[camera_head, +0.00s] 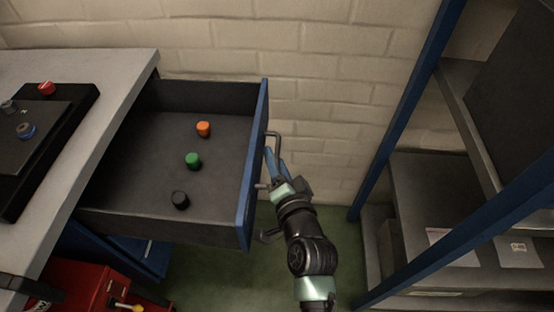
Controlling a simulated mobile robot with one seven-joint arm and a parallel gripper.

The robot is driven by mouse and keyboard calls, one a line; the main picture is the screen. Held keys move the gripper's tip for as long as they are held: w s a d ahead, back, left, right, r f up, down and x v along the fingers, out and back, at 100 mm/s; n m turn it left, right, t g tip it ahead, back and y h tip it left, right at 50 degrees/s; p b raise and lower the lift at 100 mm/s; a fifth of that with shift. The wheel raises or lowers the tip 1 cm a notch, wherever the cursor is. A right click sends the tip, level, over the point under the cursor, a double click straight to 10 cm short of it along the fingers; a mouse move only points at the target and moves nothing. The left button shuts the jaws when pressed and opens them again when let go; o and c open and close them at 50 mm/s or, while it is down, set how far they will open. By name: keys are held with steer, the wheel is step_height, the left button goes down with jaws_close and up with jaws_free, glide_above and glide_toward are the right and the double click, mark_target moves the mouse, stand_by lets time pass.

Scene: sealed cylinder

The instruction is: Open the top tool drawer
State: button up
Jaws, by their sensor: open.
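The top tool drawer (247,190) is pulled far out from under the grey worktop (100,62). Its blue front faces right, and its dark inside is open to view. An orange cylinder (203,129), a green cylinder (193,161) and a black cylinder (180,200) are on the drawer floor. A dark bar handle (277,138) is on the drawer front. My gripper (273,165) is open at the handle, with its blue fingers close to the bar. I cannot tell whether the fingers touch it.
A blue-framed shelf rack (402,110) stands to the right of my arm. A pale block wall (300,60) is behind. A red box (85,284) is below the drawer at lower left. A black panel (45,135) with small knobs lies on the worktop. Green floor shows between drawer and rack.

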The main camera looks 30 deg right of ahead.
steer(key=p+v, duration=0.1)
steer(key=v, duration=1.2)
steer(key=shift+f, duration=0.15)
